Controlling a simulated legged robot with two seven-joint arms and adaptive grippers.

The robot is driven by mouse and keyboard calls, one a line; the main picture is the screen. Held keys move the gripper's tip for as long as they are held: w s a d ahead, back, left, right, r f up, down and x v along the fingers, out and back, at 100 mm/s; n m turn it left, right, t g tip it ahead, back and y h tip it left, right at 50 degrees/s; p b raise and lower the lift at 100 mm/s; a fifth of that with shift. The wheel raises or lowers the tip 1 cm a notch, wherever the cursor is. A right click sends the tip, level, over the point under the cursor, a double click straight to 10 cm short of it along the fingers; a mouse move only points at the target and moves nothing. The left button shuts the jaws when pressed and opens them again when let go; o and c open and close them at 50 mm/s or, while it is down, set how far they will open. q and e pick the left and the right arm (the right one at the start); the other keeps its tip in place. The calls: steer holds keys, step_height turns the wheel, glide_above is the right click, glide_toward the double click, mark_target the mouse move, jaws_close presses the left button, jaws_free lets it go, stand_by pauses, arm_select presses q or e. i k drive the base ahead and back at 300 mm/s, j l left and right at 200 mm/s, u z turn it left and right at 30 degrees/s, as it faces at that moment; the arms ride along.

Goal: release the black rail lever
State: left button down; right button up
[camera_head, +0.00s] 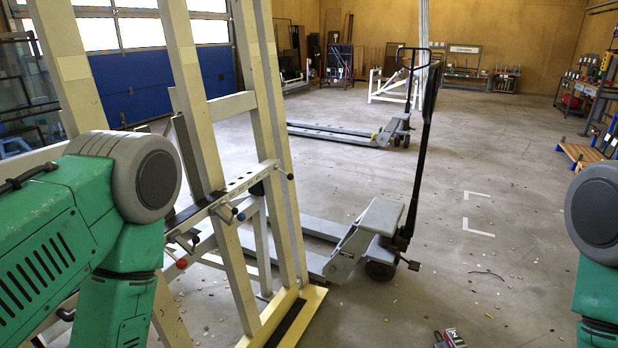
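The tilting frame (262,95) stands at the left, made of tall cream beams that lean in the picture. A pale metal rail (245,181) crosses its beams at mid height. Several small handles sit on the rail, among them a black-tipped one (290,176) at its right end, a blue-tipped one (240,215) and a red knob (181,264) lower left. A dark bar (192,212) runs along the rail's left part. I cannot tell for certain which part is the black rail lever. My green left arm covers the frame's lower left.
A grey pallet jack (365,235) with a tall black handle stands just right of the frame; another (395,128) is farther back. A small dark and red object (450,338) is cut off at the bottom edge. The floor at centre right is mostly open, with small debris.

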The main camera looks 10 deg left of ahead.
mark_target(290, 176)
steer(key=i+l+u, duration=0.1)
steer(key=i+l, duration=0.55)
steer(key=i, duration=0.2)
steer(key=i+l, duration=0.7)
steer(key=i+j+u, duration=0.05)
steer(key=i, duration=0.05)
